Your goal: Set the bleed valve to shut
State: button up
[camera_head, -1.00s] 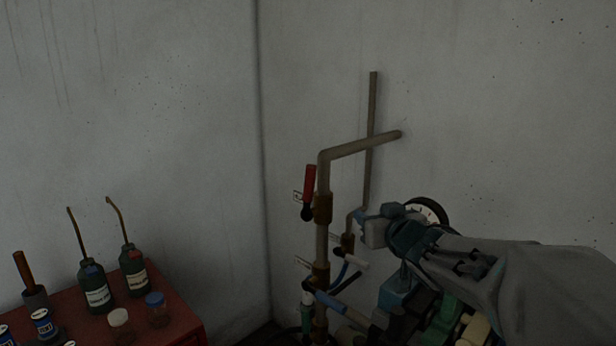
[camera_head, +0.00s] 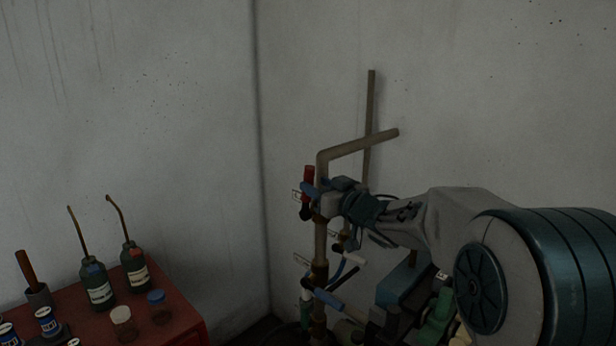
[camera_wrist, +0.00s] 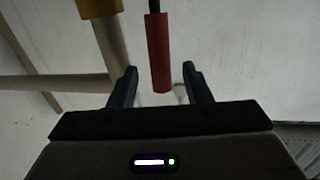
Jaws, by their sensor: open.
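A red lever handle (camera_head: 309,172) stands nearly upright beside the vertical pipe (camera_head: 321,235), in the middle of the head view. My gripper (camera_head: 312,192) is at this lever and hides part of it. In the wrist view the red lever (camera_wrist: 159,55) reaches down between the two open fingers of my gripper (camera_wrist: 160,88). Gaps show on both sides, so the fingers look apart from it. A blue lever (camera_head: 328,300) and a white lever (camera_head: 348,257) sit lower on the pipework. Small tags hang by the valves, but their writing is too small to read, so I cannot tell which is the bleed valve.
A brass-coloured fitting (camera_wrist: 98,8) and pipe are close left of the fingers in the wrist view. A red cabinet (camera_head: 185,315) with oil cans and jars stands at the lower left. Walls close off the corner behind the pipes. Blue and green equipment lies under my arm.

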aim_at(311, 183)
jog(key=shift+p+x, duration=0.5)
jog(key=shift+x, duration=1.75)
grip_shut()
